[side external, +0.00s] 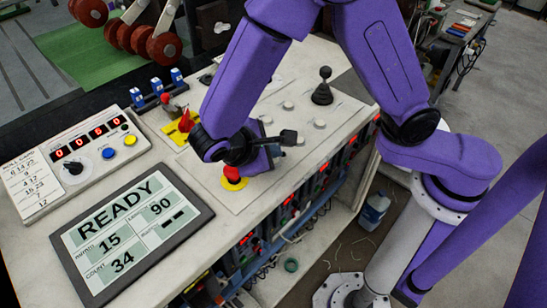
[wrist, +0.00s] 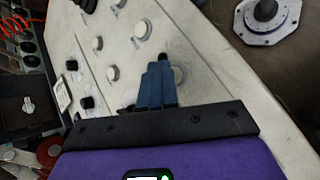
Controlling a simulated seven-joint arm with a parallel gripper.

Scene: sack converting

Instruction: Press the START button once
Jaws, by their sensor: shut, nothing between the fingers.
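Several pale round buttons sit on the sloped white panel (side external: 345,103), including one at the middle right (side external: 320,124). In the wrist view a pale button (wrist: 143,30) lies beyond my fingertips and another (wrist: 112,73) lies to their left. No START label is readable, so I cannot tell which is START. My gripper (wrist: 160,68) has its blue fingers together, empty, over the panel. In the side view my gripper (side external: 276,151) is low over the panel, its tips partly hidden. I cannot tell whether it touches anything.
A red mushroom button (side external: 232,172) on yellow is close below my wrist. A black joystick (side external: 322,88) stands behind. A display (side external: 130,232) reads READY, 15, 90 and count 34. A box with blue (side external: 109,153) and yellow (side external: 130,140) buttons is at left.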

